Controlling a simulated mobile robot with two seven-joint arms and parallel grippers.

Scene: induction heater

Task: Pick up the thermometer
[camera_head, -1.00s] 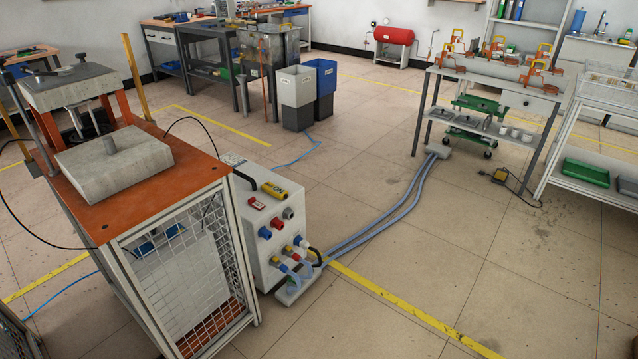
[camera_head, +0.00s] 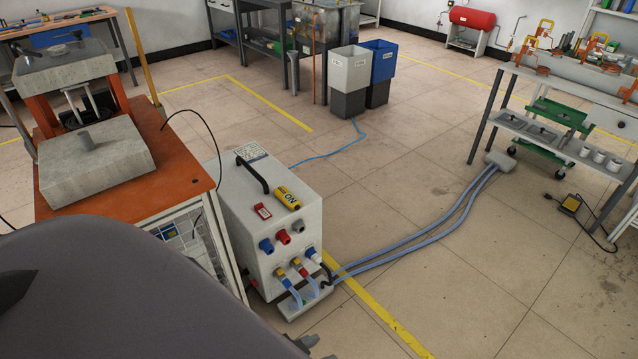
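No thermometer can be told for certain. A yellow device (camera_head: 288,198) with dark "ON" lettering lies on top of the white heater box (camera_head: 235,222), beside its black handle; I cannot tell whether it is the thermometer. A large grey link of my arm fills the lower left, with a small dark part of it at the bottom edge. No gripper fingers show. The arm hides part of the orange-topped bench and the floor in front.
A press with concrete-like blocks (camera_head: 95,165) stands on the orange-topped bench (camera_head: 185,170) at left. Bins (camera_head: 350,75) stand behind. Open floor lies between.

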